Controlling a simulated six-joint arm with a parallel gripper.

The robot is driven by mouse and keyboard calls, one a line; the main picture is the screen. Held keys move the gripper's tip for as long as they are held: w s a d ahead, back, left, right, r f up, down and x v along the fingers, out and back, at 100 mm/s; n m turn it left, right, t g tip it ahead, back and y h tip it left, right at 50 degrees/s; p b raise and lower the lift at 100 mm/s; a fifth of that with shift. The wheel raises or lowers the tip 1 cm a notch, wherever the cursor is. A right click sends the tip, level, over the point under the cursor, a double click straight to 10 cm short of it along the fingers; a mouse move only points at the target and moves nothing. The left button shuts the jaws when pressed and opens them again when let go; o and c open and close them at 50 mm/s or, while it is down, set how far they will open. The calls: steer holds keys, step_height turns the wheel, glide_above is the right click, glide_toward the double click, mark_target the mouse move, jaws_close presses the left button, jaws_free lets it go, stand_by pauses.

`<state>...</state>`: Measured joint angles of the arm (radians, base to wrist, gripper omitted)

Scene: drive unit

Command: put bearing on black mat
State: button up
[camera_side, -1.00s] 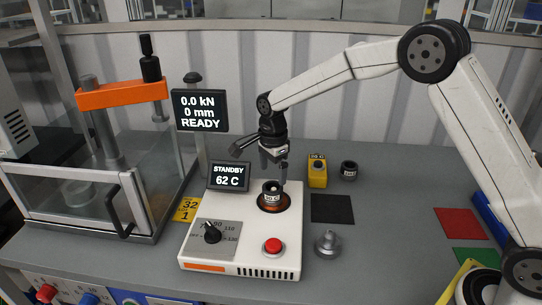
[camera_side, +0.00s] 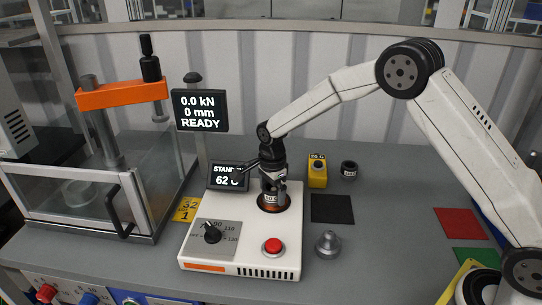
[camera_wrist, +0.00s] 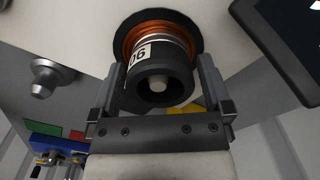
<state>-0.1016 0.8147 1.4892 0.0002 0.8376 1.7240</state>
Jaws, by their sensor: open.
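The bearing (camera_wrist: 160,78) is a dark ring with a white label, sitting on the round orange-rimmed plate of the white heater (camera_side: 238,240). In the side view it is mostly hidden behind the fingers. My gripper (camera_side: 272,192) is lowered over it. In the wrist view my gripper (camera_wrist: 158,92) is open, with one finger on each side of the bearing; I cannot tell whether they touch it. The black mat (camera_side: 332,208) lies flat and empty on the grey bench, just right of the heater.
A grey metal part (camera_side: 328,244) stands in front of the black mat. A yellow block (camera_side: 317,172) and another dark labelled ring (camera_side: 348,171) stand behind it. The heater's display (camera_side: 222,177) is close left of my gripper. A red mat (camera_side: 461,224) and a green mat (camera_side: 474,257) lie right.

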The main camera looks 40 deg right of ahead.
steer(key=shift+f, duration=0.2)
steer(key=shift+c, duration=0.2)
jaws_close()
steer(key=shift+r, duration=0.2)
